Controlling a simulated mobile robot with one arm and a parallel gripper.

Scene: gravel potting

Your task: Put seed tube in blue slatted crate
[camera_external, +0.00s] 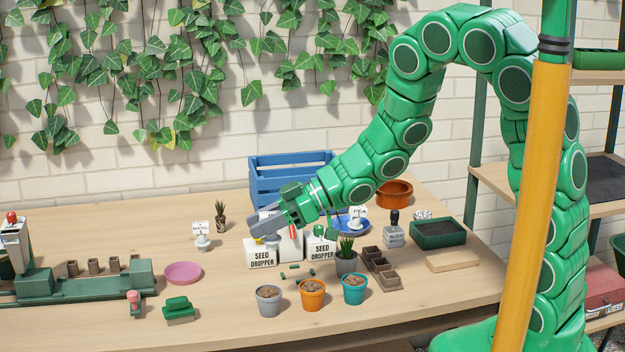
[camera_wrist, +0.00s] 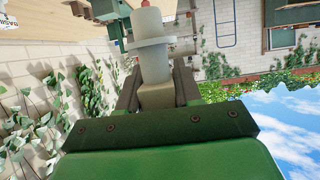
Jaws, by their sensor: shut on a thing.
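My gripper (camera_external: 264,226) is in front of the blue slatted crate (camera_external: 292,170), above the seed dropper stands. In the wrist view my gripper (camera_wrist: 158,88) is shut on the seed tube (camera_wrist: 152,58), a pale cylinder with a round flange and a small orange-red tip. In the external view the tube is mostly hidden by the gripper. The crate stands at the back of the table near the wall, its lower front partly covered by my arm. I cannot see inside it.
White boxes marked SEED DROPPER (camera_external: 260,256) and (camera_external: 321,248) stand just below my gripper. Small pots (camera_external: 313,293) line the front. A pink saucer (camera_external: 183,273) and a green machine (camera_external: 75,284) are at left. A blue dish (camera_external: 349,226) is to the right.

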